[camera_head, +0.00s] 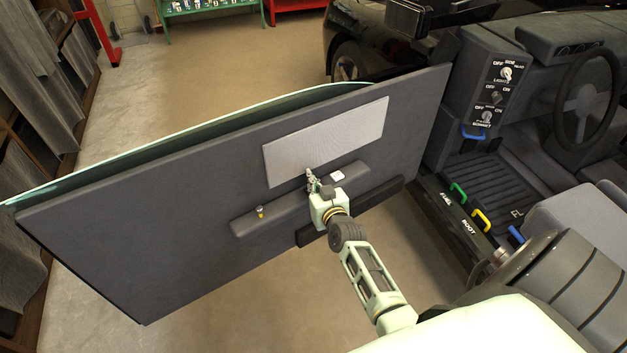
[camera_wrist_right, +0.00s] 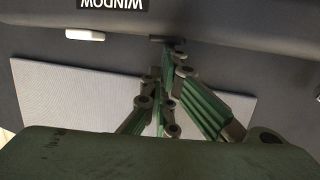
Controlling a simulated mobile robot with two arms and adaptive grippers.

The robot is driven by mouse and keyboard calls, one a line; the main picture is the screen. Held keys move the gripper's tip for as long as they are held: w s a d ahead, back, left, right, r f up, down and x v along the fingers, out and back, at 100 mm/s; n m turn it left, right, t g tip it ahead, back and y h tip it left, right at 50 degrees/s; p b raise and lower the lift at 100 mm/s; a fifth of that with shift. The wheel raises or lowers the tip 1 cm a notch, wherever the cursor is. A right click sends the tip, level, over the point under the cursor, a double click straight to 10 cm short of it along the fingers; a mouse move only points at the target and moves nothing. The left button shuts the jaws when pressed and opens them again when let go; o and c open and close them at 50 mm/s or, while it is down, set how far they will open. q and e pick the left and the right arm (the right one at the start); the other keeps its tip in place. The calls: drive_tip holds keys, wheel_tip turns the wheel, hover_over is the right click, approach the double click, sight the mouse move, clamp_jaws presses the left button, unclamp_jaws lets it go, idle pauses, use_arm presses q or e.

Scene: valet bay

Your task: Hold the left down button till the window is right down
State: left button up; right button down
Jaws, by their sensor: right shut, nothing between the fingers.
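The open car door (camera_head: 130,245) stands across the head view, its dark inner side facing me. A strip of greenish window glass (camera_head: 210,127) shows along its top edge. My right gripper (camera_head: 312,178) is shut and empty at the armrest ledge (camera_head: 285,203). In the wrist view its fingertips (camera_wrist_right: 168,45) are at a small dark button (camera_wrist_right: 166,39); I cannot tell whether they press it. A white button (camera_wrist_right: 85,35) sits beside it, near the label WINDOW (camera_wrist_right: 112,3); in the head view it is right of the gripper (camera_head: 337,176). My left gripper is out of view.
A small yellow-topped knob (camera_head: 260,212) is on the ledge's left part. A light grey panel (camera_head: 345,135) lies above the ledge. The switch panel (camera_head: 493,90), steering wheel (camera_head: 583,100) and coloured floor handles are at the right. Open floor lies behind the door.

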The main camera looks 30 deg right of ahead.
sight(308, 166)
drive_tip(key=shift+s+a+f, duration=0.1)
drive_tip(key=shift+s+f, duration=0.15)
drive_tip(key=shift+f, duration=0.4)
drive_tip(key=r+p, duration=0.2)
drive_tip(key=r, duration=0.1)
drive_tip(key=r+p, duration=0.1)
drive_tip(key=p, duration=0.1)
drive_tip(key=shift+w+r, duration=0.3)
drive_tip(key=r+v, duration=0.1)
drive_tip(key=v, duration=0.9)
drive_tip(key=shift+f, duration=0.1)
